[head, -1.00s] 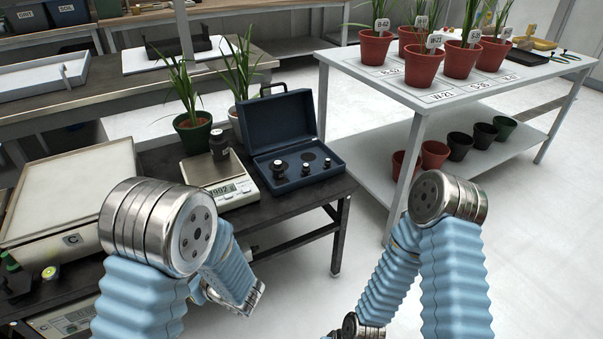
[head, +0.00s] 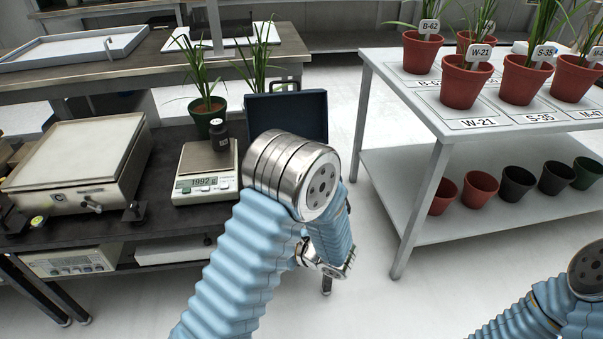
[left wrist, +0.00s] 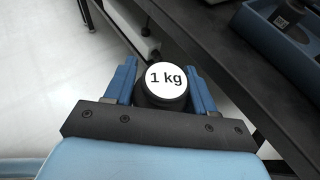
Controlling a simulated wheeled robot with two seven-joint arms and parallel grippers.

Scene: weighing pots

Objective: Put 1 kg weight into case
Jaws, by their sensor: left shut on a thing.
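The 1 kg weight (left wrist: 165,82), dark with a white round label, is in my left gripper (left wrist: 163,78) in the left wrist view. The blue fingers are shut on its sides and hold it beside the dark table's edge, over the floor. The blue case (head: 305,112) stands open on the table in the head view; my left arm hides most of its inside. Part of the case, with a weight in it, shows at the upper right of the left wrist view (left wrist: 262,28). My right gripper is out of view.
A scale (head: 196,184) reading 1992 bears a dark weight (head: 218,134). A green potted plant (head: 207,115) stands behind it. A flat boxy device (head: 82,165) is at left. A white rack (head: 405,215) with several pots stands at right, beyond a floor gap.

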